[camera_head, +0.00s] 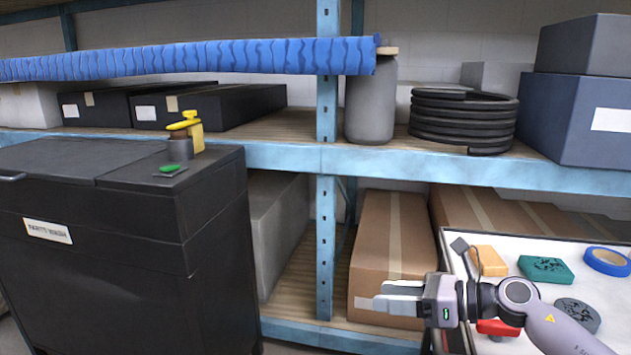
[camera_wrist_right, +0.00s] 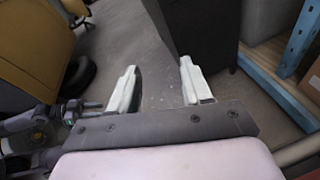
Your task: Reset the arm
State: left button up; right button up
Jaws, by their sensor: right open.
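My right gripper (camera_head: 393,298) reaches in from the lower right in the head view, in front of a brown cardboard box. In the right wrist view its two pale fingers (camera_wrist_right: 155,88) stand apart, with nothing between them but grey floor. My right forearm crosses over a white-topped tray or cart at the lower right. My left gripper does not show in the head view.
A black cabinet (camera_head: 95,260) stands at the left with a yellow-topped bottle (camera_head: 190,130) on it. Blue shelving (camera_head: 400,162) holds boxes and a black hose coil (camera_head: 463,118). The white tray (camera_head: 508,247) holds several items, including blue tape (camera_head: 607,261).

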jog(key=s+d+f+n+t+h, duration=0.1)
jog(key=s+d+f+n+h, duration=0.35)
jog(key=n, duration=0.65)
jog(key=s+d+f+n+t+h, duration=0.2)
jog(key=s+f+n+h, duration=0.4)
jog(key=n, duration=0.4)
jog(key=s+d+f+n+t+h, duration=0.1)
jog(key=s+d+f+n+h, duration=0.25)
jog(key=s+n, duration=0.55)
jog(key=s+f+m+g, duration=0.35)
jog(key=s+g, duration=0.35)
jog(key=s, duration=0.8)
jog(key=w+a+f+n+t+y, duration=0.1)
jog(key=w+a+f+t+y, duration=0.2)
jog(key=w+a+f+t, duration=0.35)
notch_tip(320, 180, up, 12)
jog(key=w+d+p, duration=0.1)
jog(key=d+p, duration=0.2)
jog(key=p, duration=1.2)
jog(key=shift+r+t+h+p, duration=0.25)
jog(key=shift+t+h+p, duration=0.05)
jog(key=shift+t+p, duration=0.05)
